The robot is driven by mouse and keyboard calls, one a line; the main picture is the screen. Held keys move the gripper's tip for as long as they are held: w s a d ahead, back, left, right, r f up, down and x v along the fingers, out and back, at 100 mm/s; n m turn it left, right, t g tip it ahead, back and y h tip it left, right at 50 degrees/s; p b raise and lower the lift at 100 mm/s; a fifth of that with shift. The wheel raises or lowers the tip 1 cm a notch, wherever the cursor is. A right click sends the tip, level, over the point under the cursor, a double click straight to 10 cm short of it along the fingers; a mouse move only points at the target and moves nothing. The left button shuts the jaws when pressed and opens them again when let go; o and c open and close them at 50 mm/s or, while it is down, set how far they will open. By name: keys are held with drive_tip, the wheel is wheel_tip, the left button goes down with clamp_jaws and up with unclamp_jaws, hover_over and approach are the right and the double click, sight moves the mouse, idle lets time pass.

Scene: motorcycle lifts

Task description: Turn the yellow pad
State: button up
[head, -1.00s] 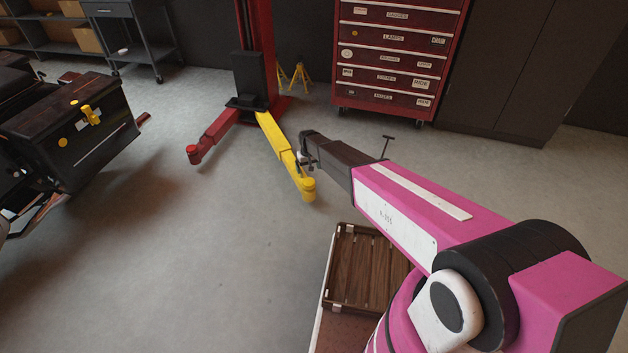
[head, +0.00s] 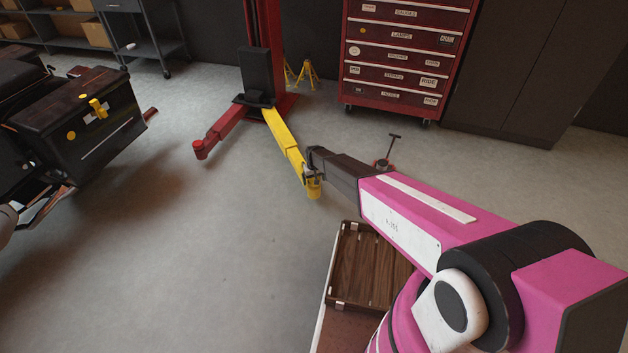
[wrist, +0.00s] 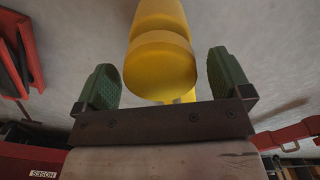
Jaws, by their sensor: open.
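The yellow pad (wrist: 160,66) is a round disc at the end of the yellow lift arm (head: 284,139). In the wrist view it sits between the two green finger pads of my gripper (wrist: 164,82), with a gap on each side. My gripper is open and holds nothing. In the head view the pad (head: 314,188) shows at the tip of the yellow arm, partly hidden by the dark end of my arm.
A red lift post (head: 263,50) with a red arm (head: 219,131) stands behind. A red tool cabinet (head: 403,60) is at the back. A dark motorcycle (head: 75,115) is at the left. A wooden tray (head: 336,262) lies near my base. The middle floor is clear.

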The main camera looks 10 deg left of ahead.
drive_tip(key=c, duration=0.9)
